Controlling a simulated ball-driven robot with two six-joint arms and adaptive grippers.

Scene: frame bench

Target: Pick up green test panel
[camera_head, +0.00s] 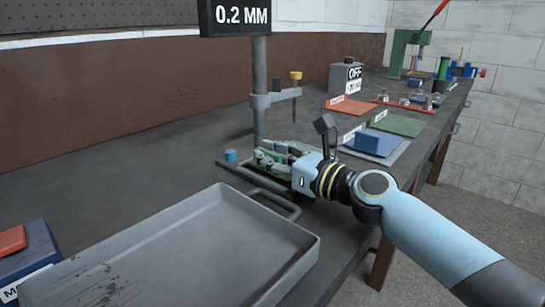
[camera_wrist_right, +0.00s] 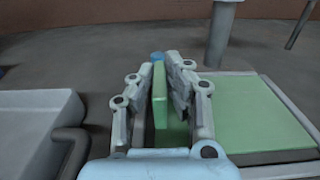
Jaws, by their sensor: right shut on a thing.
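The green test panel (camera_wrist_right: 160,95) stands upright as a thin green slab between the two fingers of my right gripper (camera_wrist_right: 168,85) in the right wrist view. The fingers are shut on it from both sides. In the head view my right gripper (camera_head: 275,160) is low over the bench beside the post, and its fingers hide most of the panel. A flat green pad with a pale border (camera_wrist_right: 265,115) lies under and to the right of the gripper in the wrist view. I cannot tell whether the panel touches it. My left gripper is not in view.
A large grey tray (camera_head: 185,245) stands in front of the gripper. The post (camera_head: 260,120) with the 0.2 MM sign (camera_head: 236,16) and a small blue cylinder (camera_head: 231,155) are close behind. A blue block (camera_head: 375,143) and coloured mats (camera_head: 350,107) lie further right.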

